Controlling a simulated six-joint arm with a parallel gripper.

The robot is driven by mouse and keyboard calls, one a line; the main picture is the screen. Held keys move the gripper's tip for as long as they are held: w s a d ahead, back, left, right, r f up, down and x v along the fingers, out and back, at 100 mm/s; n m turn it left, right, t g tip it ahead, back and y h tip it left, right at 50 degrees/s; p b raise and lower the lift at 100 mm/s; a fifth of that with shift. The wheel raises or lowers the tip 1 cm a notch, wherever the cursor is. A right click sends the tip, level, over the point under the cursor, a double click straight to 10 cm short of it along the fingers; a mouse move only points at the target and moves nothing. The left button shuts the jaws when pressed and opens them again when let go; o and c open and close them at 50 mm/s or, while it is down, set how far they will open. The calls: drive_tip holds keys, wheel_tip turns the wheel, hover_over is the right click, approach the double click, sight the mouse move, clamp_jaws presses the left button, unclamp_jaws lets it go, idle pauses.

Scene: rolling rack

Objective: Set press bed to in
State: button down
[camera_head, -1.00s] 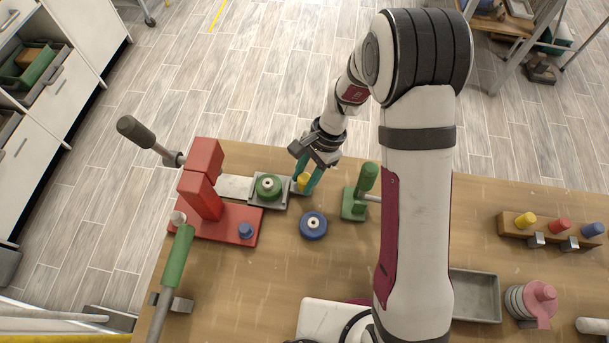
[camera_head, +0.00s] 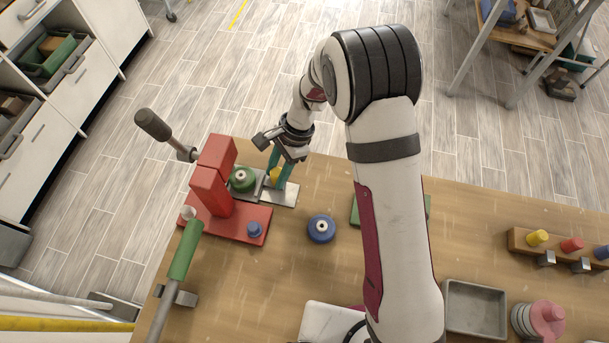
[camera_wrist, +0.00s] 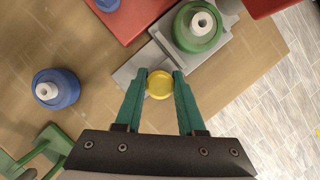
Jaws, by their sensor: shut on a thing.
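The red press (camera_head: 211,190) stands at the left of the bench. Its grey bed (camera_head: 261,186) carries a green round piece with a white centre (camera_head: 242,179), now close against the press's red upright. A yellow knob (camera_wrist: 159,85) stands at the bed's outer end. My gripper (camera_wrist: 160,76) is shut on this knob, with one teal finger on each side. In the head view my gripper (camera_head: 280,172) reaches down to the bed from behind, and the fingers partly cover the knob. A pale track (camera_head: 286,196) shows beyond the bed's outer end.
A blue round piece (camera_head: 321,229) lies on the bench right of the bed. A lever with a green grip (camera_head: 186,250) rises in front of the press. A green fixture (camera_head: 356,211) is partly behind my arm. A grey tray (camera_head: 474,309) sits at right.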

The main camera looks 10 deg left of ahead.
sight(261, 179)
drive_tip(key=shift+a+r, duration=0.1)
drive_tip(key=shift+a, duration=1.55)
drive_tip(key=c, duration=0.5)
unclamp_jaws()
drive_tip(key=shift+d, duration=0.1)
drive_tip(key=v, duration=1.5)
drive_tip(key=shift+r, duration=0.35)
drive_tip(key=shift+w+d, duration=0.1)
